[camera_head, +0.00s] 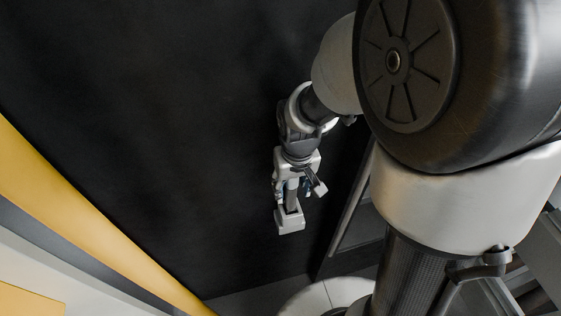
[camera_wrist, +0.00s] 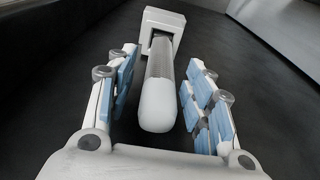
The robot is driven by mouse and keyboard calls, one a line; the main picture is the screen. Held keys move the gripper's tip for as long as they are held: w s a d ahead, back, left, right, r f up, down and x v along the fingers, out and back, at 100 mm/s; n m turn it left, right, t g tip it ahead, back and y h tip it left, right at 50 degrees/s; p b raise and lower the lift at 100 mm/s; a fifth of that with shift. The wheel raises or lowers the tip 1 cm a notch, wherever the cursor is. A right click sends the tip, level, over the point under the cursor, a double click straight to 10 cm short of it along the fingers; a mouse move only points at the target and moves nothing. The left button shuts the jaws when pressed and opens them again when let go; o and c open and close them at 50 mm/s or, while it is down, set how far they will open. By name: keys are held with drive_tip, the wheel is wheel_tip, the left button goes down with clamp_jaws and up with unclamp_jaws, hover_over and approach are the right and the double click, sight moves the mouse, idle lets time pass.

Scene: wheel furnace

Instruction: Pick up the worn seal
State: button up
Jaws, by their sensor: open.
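A pale grey-white piece with a rounded, ribbed shaft and a square block at its far end shows in the wrist view (camera_wrist: 158,98); I take it for the worn seal. It also shows in the head view, where its block (camera_head: 290,222) sits beyond the fingertips. My gripper (camera_head: 292,191) is open, with its blue-padded fingers on either side of the shaft. In the wrist view my gripper (camera_wrist: 163,60) shows a gap between each finger and the shaft. The shaft's rounded end points back toward the palm.
A broad dark surface (camera_head: 150,130) lies around the gripper and looks clear to the left. A yellow band (camera_head: 85,225) with grey and white strips runs along the lower left. A grey panel or edge (camera_wrist: 285,30) stands at the upper right of the wrist view.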

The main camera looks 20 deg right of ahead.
sight(290, 207)
wheel_tip(290, 207, down, 2)
drive_tip(key=shift+w+f+b, duration=0.15)
drive_tip(key=shift+f+b, duration=0.1)
drive_tip(key=shift+b, duration=0.05)
drive_tip(key=shift+r, duration=0.1)
drive_tip(key=shift+c, duration=0.4)
clamp_jaws()
